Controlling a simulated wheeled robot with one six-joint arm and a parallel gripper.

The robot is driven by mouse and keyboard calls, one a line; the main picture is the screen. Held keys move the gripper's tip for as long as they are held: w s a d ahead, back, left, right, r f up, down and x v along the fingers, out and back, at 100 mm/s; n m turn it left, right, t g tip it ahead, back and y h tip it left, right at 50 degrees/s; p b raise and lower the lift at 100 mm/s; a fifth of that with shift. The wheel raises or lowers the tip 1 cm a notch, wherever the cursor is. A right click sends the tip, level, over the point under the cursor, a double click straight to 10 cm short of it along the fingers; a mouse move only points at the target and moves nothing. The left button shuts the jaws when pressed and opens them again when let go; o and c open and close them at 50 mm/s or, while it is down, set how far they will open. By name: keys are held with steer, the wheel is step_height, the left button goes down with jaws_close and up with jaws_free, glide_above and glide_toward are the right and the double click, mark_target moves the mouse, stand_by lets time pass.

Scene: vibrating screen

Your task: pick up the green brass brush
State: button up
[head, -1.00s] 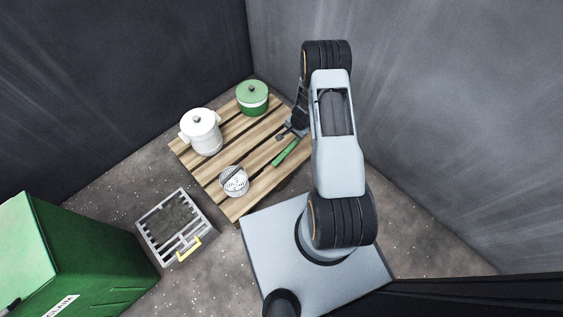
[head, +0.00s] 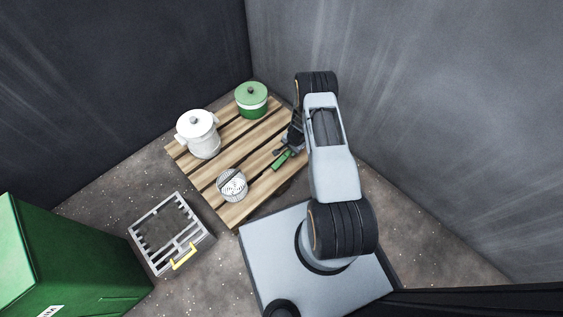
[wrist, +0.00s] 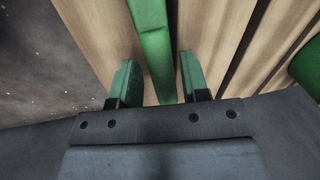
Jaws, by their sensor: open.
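The green brass brush (head: 281,160) lies on the right part of the wooden pallet, partly hidden by my gripper in the head view. In the wrist view its green bar (wrist: 153,45) runs down between my two fingers. My gripper (wrist: 154,80) is open, with one finger on each side of the bar and a visible gap on both sides. In the head view my gripper (head: 284,151) is low over the brush. The bristles cannot be made out.
The slatted wooden pallet (head: 243,207) also holds a white pot (head: 202,138), a green pot (head: 252,101) and a round metal sieve (head: 232,185). A grey grate frame with a yellow handle (head: 184,256) and a green bin (head: 60,265) stand at left. Grey walls close the back and right.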

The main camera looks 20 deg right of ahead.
mark_target(290, 151)
steer(key=f, duration=0.2)
steer(key=f+b, duration=0.1)
steer(key=shift+w+a+f, duration=0.1)
steer(key=shift+w+f, duration=0.1)
steer(key=shift+w, duration=0.05)
steer(key=shift+r, duration=0.1)
steer(key=shift+c, duration=0.4)
steer(key=c, duration=0.6)
